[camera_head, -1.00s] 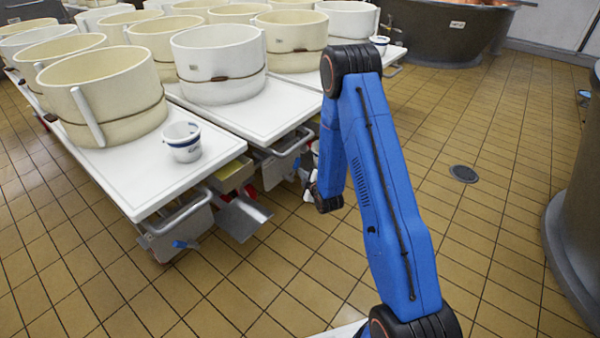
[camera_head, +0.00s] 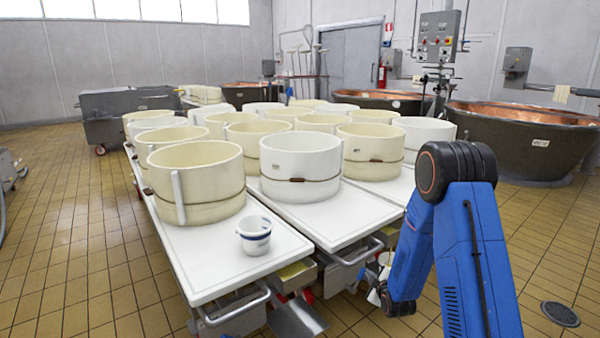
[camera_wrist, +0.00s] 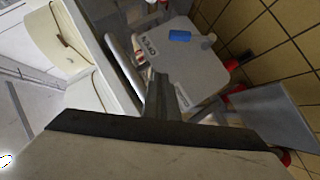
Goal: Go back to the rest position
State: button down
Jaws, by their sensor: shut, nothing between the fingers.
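My blue arm stands at the right of the head view, bent at its black elbow, with the forearm hanging down beside the white tables. My gripper shows in the wrist view as dark fingers (camera_wrist: 163,95) closed together, with nothing held. In the head view the gripper is mostly hidden behind my arm. In the wrist view it points towards a grey-white panel (camera_wrist: 175,50) with a blue patch, close to a table's edge. I cannot tell the exact gap between them.
White tables (camera_head: 335,225) carry several cream tubs (camera_head: 195,180) and a small white cup (camera_head: 254,236). A metal flap (camera_head: 297,318) juts out at their front. Copper-lined vats (camera_head: 525,140) stand behind. Tiled floor (camera_head: 75,235) is clear at left; a drain (camera_head: 560,314) lies at right.

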jog(key=s+d+r+m+g+h, duration=0.1)
jog(key=s+r+m+g, duration=0.15)
jog(key=s+r, duration=0.7)
jog(key=s+r+m+g, duration=0.2)
jog(key=s+r+m, duration=0.2)
jog(key=s+r, duration=0.55)
jog(key=s+r+m+g, duration=0.1)
jog(key=s+r+m, duration=0.1)
jog(key=s, duration=0.9)
jog(key=s+r+m+g, duration=0.1)
jog(key=s+r, duration=0.4)
jog(key=s, duration=0.5)
jog(key=s+r+m+g, duration=0.2)
jog(key=s+r+m, duration=0.1)
jog(key=s, duration=0.8)
jog(key=shift+s+a+r, duration=0.2)
jog(key=shift+s+r, duration=0.15)
jog(key=shift+r, duration=0.05)
